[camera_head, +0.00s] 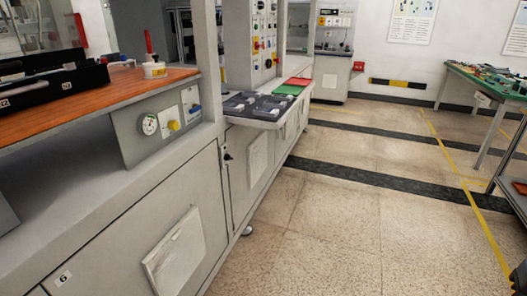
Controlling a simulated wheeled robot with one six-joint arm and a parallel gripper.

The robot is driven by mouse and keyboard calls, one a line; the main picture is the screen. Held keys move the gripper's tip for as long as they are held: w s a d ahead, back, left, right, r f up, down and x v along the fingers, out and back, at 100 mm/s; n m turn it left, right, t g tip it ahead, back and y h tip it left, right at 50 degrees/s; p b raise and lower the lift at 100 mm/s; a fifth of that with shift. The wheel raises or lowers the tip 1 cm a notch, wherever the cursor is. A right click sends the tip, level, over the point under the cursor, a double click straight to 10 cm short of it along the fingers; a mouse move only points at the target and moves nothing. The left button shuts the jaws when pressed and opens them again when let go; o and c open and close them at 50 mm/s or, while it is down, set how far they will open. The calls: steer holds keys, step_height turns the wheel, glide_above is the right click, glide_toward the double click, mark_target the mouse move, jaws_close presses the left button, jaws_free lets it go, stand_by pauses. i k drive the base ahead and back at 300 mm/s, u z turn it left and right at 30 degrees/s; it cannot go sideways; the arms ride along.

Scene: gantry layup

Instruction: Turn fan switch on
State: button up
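No switch in view can be told for sure to be the fan switch. A grey control box (135,150) on the near bench front carries a round gauge (149,124), a yellow knob (174,125) and a blue knob (195,109). Farther back, a tall upright panel (263,42) bears red, yellow and dark switches or buttons, too small to read. A small dark handle or switch (227,156) sits on the cabinet front. My gripper is not in view.
The grey bench (110,225) with an orange-brown top runs along the left. A tray with dark parts (262,122) juts out midway. The tiled floor (350,220) is clear in the middle. A green-topped table (487,90) stands at the right, with dark objects by the right edge.

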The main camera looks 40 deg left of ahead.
mark_target(226, 157)
steer(key=u, duration=0.45)
steer(key=i, duration=1.3)
steer(key=u, duration=0.8)
